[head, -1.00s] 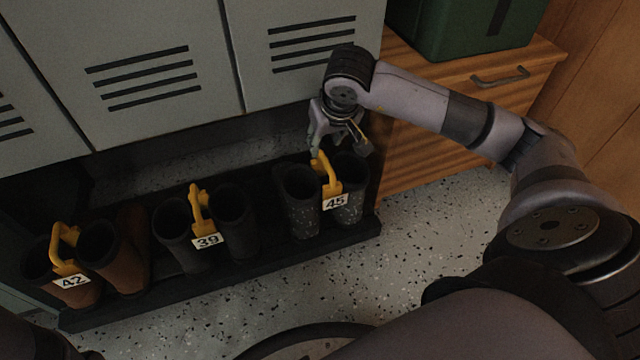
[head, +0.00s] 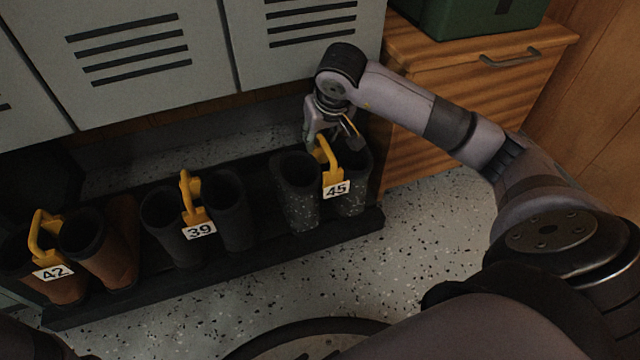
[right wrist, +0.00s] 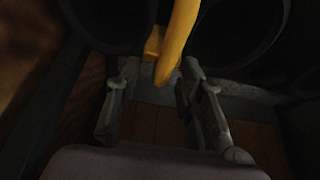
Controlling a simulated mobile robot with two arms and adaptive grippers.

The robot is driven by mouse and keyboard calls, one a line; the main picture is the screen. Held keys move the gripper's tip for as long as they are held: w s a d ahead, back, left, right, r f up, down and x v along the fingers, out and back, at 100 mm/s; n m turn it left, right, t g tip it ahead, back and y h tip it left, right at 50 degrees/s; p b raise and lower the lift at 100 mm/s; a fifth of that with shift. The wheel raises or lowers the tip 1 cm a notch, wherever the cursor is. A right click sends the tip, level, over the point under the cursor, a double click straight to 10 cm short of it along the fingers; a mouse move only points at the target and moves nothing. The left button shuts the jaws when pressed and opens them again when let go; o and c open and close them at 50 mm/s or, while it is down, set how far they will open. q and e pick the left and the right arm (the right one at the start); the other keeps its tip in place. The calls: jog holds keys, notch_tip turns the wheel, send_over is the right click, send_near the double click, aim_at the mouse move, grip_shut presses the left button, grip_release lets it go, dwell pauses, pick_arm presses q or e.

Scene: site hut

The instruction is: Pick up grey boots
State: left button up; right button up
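A pair of speckled dark grey boots (head: 299,196) stands upright at the right end of a low black rack, joined by a yellow clip handle (head: 324,156) with a tag reading 45. My right gripper (head: 331,136) is just above this clip, pointing down. In the right wrist view, the fingers (right wrist: 160,82) are apart, with the yellow handle (right wrist: 178,42) between and just beyond their tips. I cannot tell if they touch it. Dark boot openings (right wrist: 235,35) flank the handle. My left gripper is out of view.
Plain dark boots (head: 228,212) tagged 39 and brown boots (head: 108,250) tagged 42 share the black rack (head: 150,303). Grey lockers (head: 140,60) rise behind. A wooden drawer cabinet (head: 420,150) stands close right of the gripper. Speckled floor (head: 440,235) is free in front.

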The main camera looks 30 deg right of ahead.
grip_shut()
dwell(0.6)
jog(key=shift+r, duration=0.1)
dwell(0.3)
